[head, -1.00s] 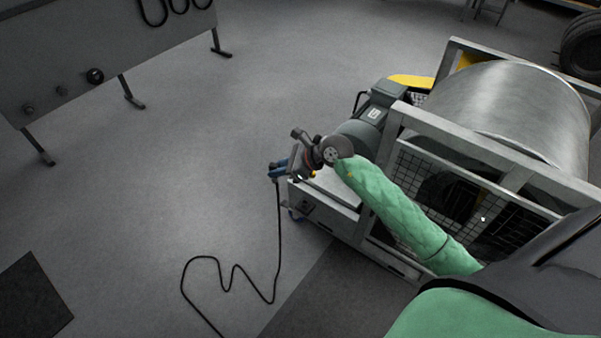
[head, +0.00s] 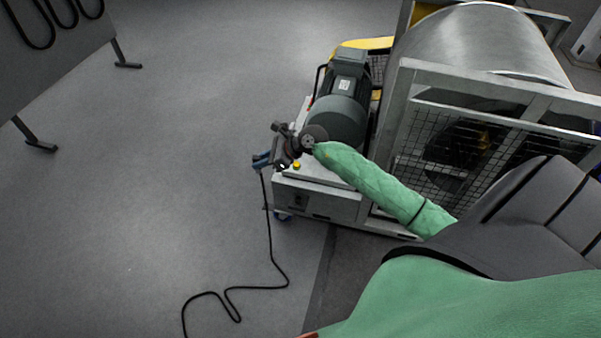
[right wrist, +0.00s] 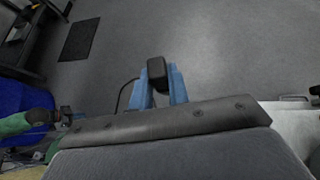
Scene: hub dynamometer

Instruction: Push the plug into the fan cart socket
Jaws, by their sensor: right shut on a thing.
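My right gripper (head: 262,160) is at the near left corner of the fan cart (head: 325,201), above the floor beside it. In the right wrist view its blue fingers are shut on the black plug (right wrist: 157,70), which sticks out past the fingertips. A black cable (head: 270,240) hangs from it to the floor. A small dark panel that looks like the socket (head: 299,200) is on the cart's low front face, below and right of the gripper; plug and socket are apart. My left arm seems to show small at the left of the right wrist view; its jaws are unclear.
The cart carries a grey motor (head: 340,105), a yellow button (head: 297,165) and a meshed metal frame (head: 480,85) with a big drum (head: 470,40). A panel on legs (head: 50,40) stands at the upper left. The floor left of the cart is clear except for the cable.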

